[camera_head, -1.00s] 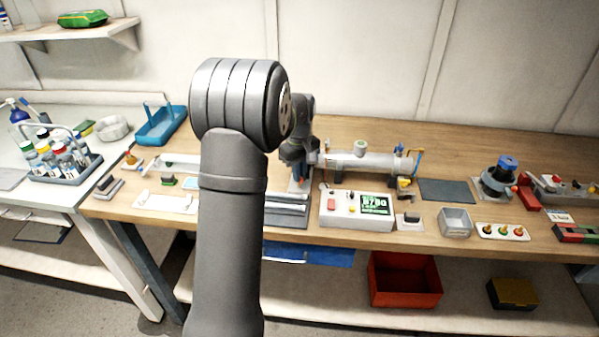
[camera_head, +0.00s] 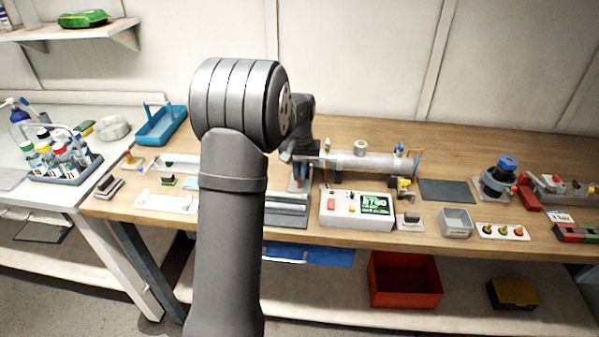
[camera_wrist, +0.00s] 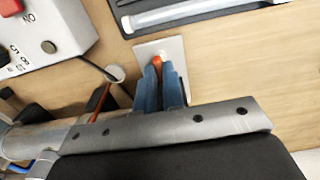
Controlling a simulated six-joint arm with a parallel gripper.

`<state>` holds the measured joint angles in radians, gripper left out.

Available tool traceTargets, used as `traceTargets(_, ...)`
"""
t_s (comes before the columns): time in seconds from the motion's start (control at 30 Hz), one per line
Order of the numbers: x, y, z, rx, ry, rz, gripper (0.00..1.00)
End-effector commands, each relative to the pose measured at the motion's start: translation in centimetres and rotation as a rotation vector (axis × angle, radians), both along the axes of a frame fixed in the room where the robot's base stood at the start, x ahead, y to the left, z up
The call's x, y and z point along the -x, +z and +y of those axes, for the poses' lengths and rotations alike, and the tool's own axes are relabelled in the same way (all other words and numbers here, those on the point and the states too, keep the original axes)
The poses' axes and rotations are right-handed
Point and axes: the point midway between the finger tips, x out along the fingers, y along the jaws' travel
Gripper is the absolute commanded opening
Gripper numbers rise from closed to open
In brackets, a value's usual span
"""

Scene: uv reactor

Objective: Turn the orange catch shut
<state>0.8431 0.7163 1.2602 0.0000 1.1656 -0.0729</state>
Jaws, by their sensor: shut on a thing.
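The orange catch (camera_wrist: 157,62) shows in the wrist view as a small orange piece between my fingertips, above a light grey plate (camera_wrist: 174,47). My gripper (camera_wrist: 160,82) has blue fingers shut on the catch, which hide most of it. In the head view my gripper (camera_head: 300,180) is small and partly behind my arm, at the left end of the grey reactor tube (camera_head: 372,163). I cannot make out the catch there.
A white control box (camera_head: 355,207) with a lit green screen stands in front of the tube. A thin orange piece (camera_wrist: 101,108) and a round pale knob (camera_wrist: 116,73) lie close left of my fingers in the wrist view. A dark mat (camera_head: 447,191) lies right.

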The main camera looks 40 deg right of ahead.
Motion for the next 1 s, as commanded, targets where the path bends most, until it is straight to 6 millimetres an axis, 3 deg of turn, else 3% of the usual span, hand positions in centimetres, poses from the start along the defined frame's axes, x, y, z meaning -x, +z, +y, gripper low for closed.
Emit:
traceTargets(0.57, -0.09, 0.09, -0.06, 0.003, -0.031, -0.003, 0.0)
traceTargets(0.6, -0.09, 0.09, -0.06, 0.003, -0.031, -0.003, 0.14)
traceTargets(0.7, -0.06, 0.07, -0.05, 0.002, -0.031, -0.002, 0.3)
traceTargets(1.0, -0.03, 0.21, -0.03, 0.001, -0.03, -0.001, 0.3)
